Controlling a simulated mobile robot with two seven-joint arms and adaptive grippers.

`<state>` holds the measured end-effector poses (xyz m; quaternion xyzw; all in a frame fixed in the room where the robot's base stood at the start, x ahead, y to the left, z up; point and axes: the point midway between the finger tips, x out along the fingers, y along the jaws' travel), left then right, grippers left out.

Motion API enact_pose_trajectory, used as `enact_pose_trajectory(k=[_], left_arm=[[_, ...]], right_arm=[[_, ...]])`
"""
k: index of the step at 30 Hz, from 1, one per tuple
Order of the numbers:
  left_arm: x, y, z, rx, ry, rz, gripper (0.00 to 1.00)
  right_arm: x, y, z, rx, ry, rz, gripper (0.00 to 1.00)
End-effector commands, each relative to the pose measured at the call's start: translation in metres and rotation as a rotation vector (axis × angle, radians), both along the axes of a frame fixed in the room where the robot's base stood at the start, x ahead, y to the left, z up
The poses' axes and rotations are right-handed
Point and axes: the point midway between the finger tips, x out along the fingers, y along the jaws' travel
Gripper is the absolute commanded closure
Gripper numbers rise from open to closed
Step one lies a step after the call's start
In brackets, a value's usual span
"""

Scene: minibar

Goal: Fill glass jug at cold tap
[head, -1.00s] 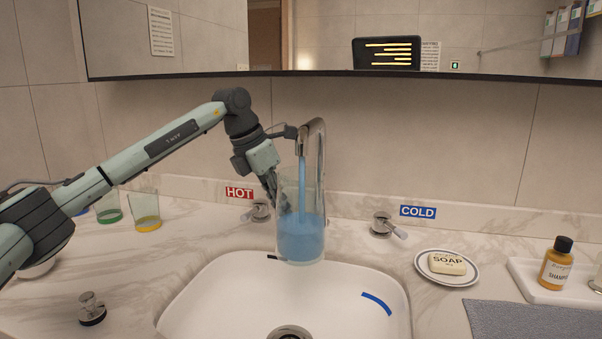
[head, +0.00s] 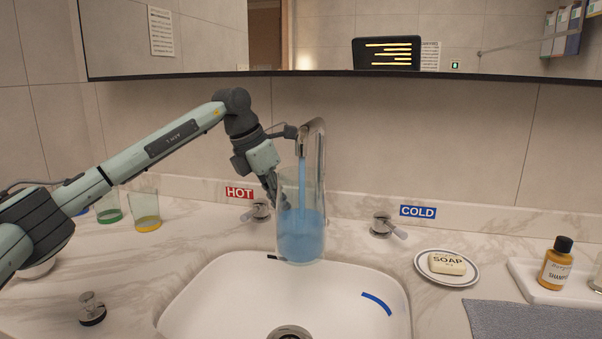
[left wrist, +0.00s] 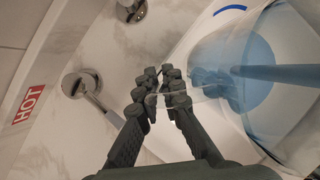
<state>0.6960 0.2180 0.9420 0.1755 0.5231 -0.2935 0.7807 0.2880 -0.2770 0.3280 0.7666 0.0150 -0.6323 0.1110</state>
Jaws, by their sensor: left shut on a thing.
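The glass jug (head: 301,232) is upright under the spout of the tap (head: 314,140), over the back of the sink. A blue stream runs from the spout into it, and blue water fills roughly its lower half. My left gripper (head: 279,190) is shut on the jug's left side. In the left wrist view its fingers (left wrist: 165,92) pinch the clear glass of the jug (left wrist: 225,60). The cold tap handle (head: 386,226) is right of the jug, by the blue COLD label (head: 418,211). My right gripper is not in view.
The hot tap handle (head: 258,211) is close behind my gripper, by the red HOT label (head: 240,192). A soap dish (head: 447,279) and a shampoo bottle (head: 556,264) stand at the right. Tumblers (head: 145,212) stand at the left. The sink basin (head: 235,300) is open in front.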

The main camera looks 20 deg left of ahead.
Motion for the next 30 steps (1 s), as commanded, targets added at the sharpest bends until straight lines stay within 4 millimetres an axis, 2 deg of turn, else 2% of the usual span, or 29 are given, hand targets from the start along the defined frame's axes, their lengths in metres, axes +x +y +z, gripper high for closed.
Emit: enact_pose_trajectory(k=[17,30], left_arm=[[-0.004,-0.001,0.002,-0.004,-0.006,-0.001,1.0],[-0.062,-0.008,0.0,-0.004,-0.007,-0.001,1.0]], right_arm=[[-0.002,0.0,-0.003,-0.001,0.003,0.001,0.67],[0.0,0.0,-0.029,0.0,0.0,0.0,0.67]])
